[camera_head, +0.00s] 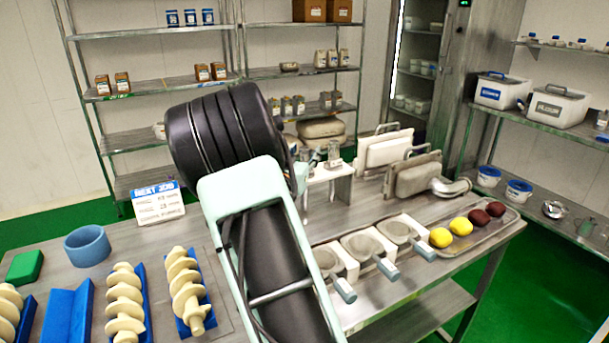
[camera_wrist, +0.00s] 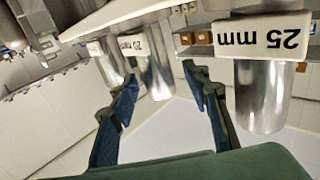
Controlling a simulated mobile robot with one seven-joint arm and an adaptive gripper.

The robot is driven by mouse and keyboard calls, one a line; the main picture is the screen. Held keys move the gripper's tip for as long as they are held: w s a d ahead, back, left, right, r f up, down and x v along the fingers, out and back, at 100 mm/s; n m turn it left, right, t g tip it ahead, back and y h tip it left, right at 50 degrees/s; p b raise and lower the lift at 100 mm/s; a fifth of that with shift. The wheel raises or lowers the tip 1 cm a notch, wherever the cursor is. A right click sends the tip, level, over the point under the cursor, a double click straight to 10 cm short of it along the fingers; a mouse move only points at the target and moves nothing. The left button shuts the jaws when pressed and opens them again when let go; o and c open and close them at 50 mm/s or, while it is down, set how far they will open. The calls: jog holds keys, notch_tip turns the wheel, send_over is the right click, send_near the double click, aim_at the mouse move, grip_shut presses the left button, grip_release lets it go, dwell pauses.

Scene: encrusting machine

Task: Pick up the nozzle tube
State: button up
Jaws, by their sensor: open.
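Shiny metal nozzle tubes stand on a small white stand (camera_head: 341,173) on the table. Two show in the head view: one nozzle tube (camera_head: 334,151) and another partly hidden beside my arm. The wrist view appears upside down. There a large tube (camera_wrist: 262,95) by a "25 mm" label is at the right. A middle tube (camera_wrist: 157,72), by a partly readable label, shows between my fingertips, and another (camera_wrist: 110,62) is further left. My gripper (camera_wrist: 160,76) is open, its dark fingers either side of the middle tube in the picture. I cannot tell whether they touch it.
White and grey lidded parts (camera_head: 385,150) stand right of the stand. Funnel-like holders (camera_head: 367,247) and a tray (camera_head: 510,222) with yellow and dark red balls lie at the table's right. Cream augers (camera_head: 125,300), a blue ring (camera_head: 87,246) and a sign (camera_head: 158,204) are at left.

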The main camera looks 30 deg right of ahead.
jog(key=shift+w+d, duration=0.2)
jog(key=shift+c, duration=0.5)
grip_shut()
jog(key=shift+r, duration=0.1)
